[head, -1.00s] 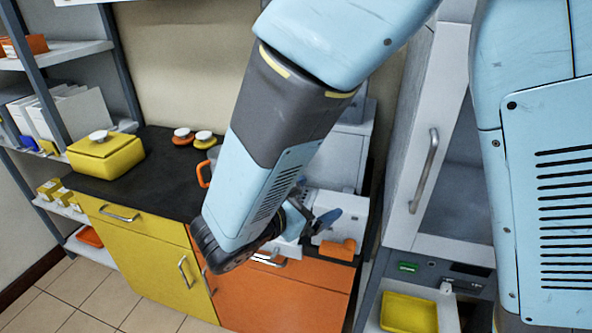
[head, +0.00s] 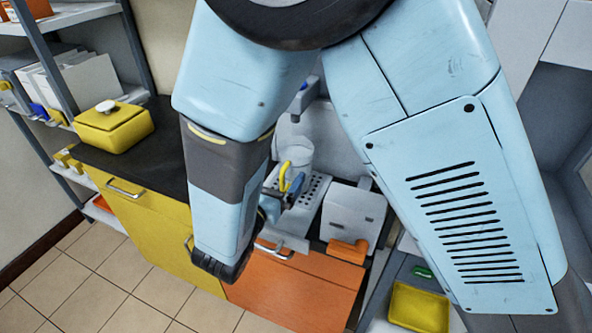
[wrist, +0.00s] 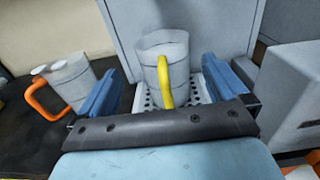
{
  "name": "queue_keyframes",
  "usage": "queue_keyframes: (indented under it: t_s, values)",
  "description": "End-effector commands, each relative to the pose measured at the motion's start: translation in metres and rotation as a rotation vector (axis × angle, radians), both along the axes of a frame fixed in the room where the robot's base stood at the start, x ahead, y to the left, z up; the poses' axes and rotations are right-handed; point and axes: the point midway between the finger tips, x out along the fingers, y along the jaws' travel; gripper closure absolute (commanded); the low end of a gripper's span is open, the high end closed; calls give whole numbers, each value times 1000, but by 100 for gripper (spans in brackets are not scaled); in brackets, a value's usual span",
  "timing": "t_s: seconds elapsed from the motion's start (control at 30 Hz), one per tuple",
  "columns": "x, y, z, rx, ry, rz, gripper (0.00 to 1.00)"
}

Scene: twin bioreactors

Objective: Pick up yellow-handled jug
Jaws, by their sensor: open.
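The yellow-handled jug (wrist: 148,47) is clear and stands upright on a white perforated tray (wrist: 201,92) in the wrist view. Its yellow handle (wrist: 165,82) faces me. My gripper (wrist: 162,68) is open, with one blue finger to the left of the jug and one to the right. It looks empty, and I cannot tell whether either finger touches the jug. In the head view the jug (head: 299,152) shows beside my forearm, with its yellow handle in front. My gripper (head: 283,192) is partly hidden there by my own arm.
A jug with an orange handle (wrist: 72,80) stands left on the dark counter (wrist: 22,130). A grey machine wall (wrist: 215,25) rises behind the tray. A white box (head: 350,217) stands to the right. A yellow lidded container (head: 115,127) sits on the counter's left.

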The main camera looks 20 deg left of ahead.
Motion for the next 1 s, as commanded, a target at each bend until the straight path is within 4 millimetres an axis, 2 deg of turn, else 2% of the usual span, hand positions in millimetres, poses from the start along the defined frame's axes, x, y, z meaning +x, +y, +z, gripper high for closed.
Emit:
queue_keyframes:
  t_s: [0.1, 0.37, 0.7, 0.97, 1.0]
  values:
    - [13, -2, 0, 0, 0, -3, 0]
    - [25, -3, 0, 0, 0, -3, 0]
    - [66, -9, 1, 1, 0, -4, 0]
    - [71, -9, 1, 1, 0, -3, 0]
    - [71, -9, 1, 1, 0, -3, 3]
